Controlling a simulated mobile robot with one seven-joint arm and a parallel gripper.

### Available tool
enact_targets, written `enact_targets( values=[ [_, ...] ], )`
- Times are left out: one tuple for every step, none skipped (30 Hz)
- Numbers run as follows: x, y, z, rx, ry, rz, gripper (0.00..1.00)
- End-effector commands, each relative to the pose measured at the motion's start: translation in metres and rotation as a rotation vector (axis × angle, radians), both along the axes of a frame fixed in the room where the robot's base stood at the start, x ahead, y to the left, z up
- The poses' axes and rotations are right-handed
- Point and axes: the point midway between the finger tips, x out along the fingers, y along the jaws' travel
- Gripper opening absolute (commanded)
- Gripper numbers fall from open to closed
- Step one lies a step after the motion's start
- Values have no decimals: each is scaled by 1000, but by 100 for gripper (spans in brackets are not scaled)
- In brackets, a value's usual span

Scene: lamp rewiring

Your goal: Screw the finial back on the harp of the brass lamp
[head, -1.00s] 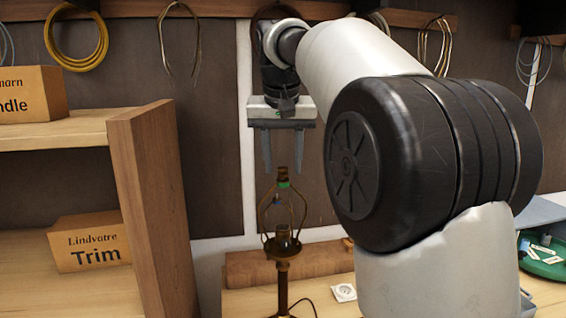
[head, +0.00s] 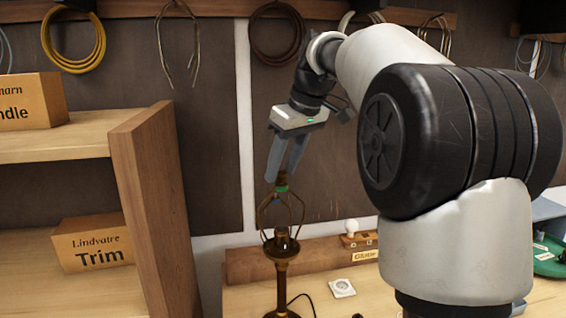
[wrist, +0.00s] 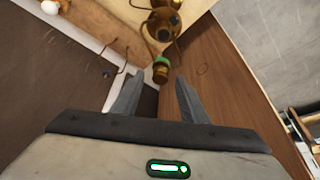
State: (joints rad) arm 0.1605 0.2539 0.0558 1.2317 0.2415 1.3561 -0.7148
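The brass lamp (head: 281,250) stands upright on the bench, its harp (head: 263,214) rising around the socket. A green band (head: 281,189) marks the harp's top, and the brown finial (head: 281,178) sits above it. In the wrist view the finial (wrist: 160,74) and green band (wrist: 161,61) show near the line between my fingertips, with the lamp's socket (wrist: 163,24) beyond. My gripper (head: 281,178) is open and tilted above the harp. Its two fingers (wrist: 160,78) stand apart on either side of the finial. I cannot tell whether either finger touches it.
A wooden shelf (head: 150,200) with a Trim box (head: 92,243) stands left of the lamp. Behind the lamp is a wooden block (head: 250,266), with a white bulb (head: 351,228) to the right. A white square piece (head: 342,288) and a dark cord (head: 300,298) lie on the bench.

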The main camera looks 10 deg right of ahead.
Motion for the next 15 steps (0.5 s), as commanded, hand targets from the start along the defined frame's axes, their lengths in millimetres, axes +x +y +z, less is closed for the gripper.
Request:
enact_targets(
  values=[
    [0,0,0,-1,-1,0,40],
    [0,0,0,-1,-1,0,35],
    [0,0,0,0,0,-1,28],
    [0,0,0,0,0,-1,23],
    [0,0,0,0,0,-1,18],
    [0,0,0,0,0,-1,11],
    [0,0,0,0,0,-1,6],
    [0,0,0,-1,-1,-2,1],
    [0,0,0,-1,-1,-2,0],
    [0,0,0,-1,-1,-2,0],
    [0,0,0,-1,-1,-2,0],
    [0,0,0,-1,-1,-3,0],
    [0,0,0,-1,-1,-5,0],
    [0,0,0,-1,-1,-12,0],
    [0,1,0,-2,-1,-36,0]
  ],
)
